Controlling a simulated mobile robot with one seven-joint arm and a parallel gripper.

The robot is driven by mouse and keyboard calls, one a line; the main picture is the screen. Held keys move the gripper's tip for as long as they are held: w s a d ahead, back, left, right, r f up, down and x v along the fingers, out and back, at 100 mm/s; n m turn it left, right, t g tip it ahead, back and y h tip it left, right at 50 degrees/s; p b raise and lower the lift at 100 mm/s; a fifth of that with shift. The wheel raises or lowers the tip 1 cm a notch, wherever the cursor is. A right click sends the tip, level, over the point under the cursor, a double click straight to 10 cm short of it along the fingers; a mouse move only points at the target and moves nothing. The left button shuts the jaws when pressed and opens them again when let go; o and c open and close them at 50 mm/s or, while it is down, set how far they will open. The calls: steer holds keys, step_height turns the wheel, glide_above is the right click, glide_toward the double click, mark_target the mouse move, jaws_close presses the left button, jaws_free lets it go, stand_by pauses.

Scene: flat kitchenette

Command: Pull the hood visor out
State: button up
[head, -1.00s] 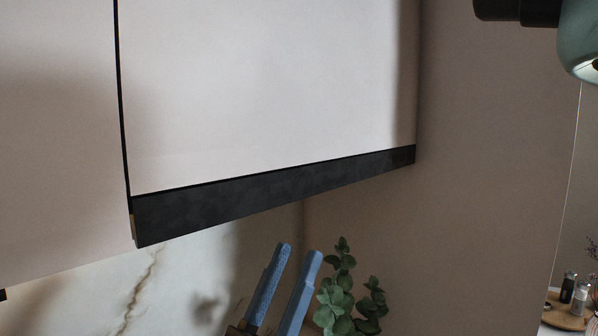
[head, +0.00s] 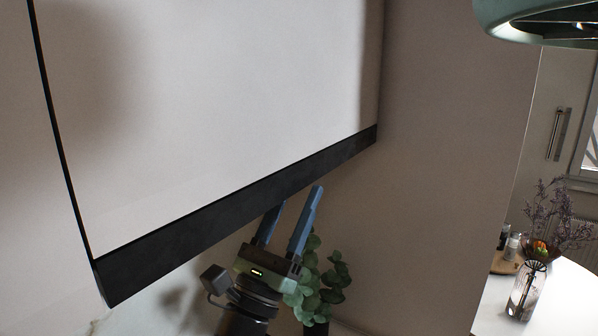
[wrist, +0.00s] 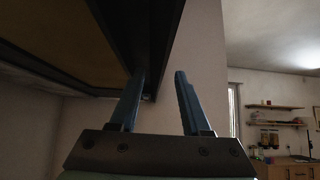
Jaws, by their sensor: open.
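The hood visor is a long black strip (head: 235,214) along the lower edge of a pale cabinet front, slanting up to the right in the head view. In the wrist view it is the dark bar (wrist: 158,40) at top centre. My gripper (head: 297,199) has two blue fingers, spread apart and empty, pointing up at the visor's lower edge near its right part. In the wrist view my gripper (wrist: 159,76) has its left finger overlapping the visor's underside and its right finger outside the front edge. I cannot tell whether either touches.
A leafy plant (head: 318,285) stands below and behind my gripper. A plain wall (head: 450,170) is to the right of the cabinet. A green lamp (head: 540,20) hangs at top right. A glass vase with dried flowers (head: 527,290) stands on a white table at lower right.

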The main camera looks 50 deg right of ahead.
steer(key=shift+w+d+r, duration=0.2)
steer(key=shift+d+r, duration=0.25)
jaws_close()
stand_by(1.2)
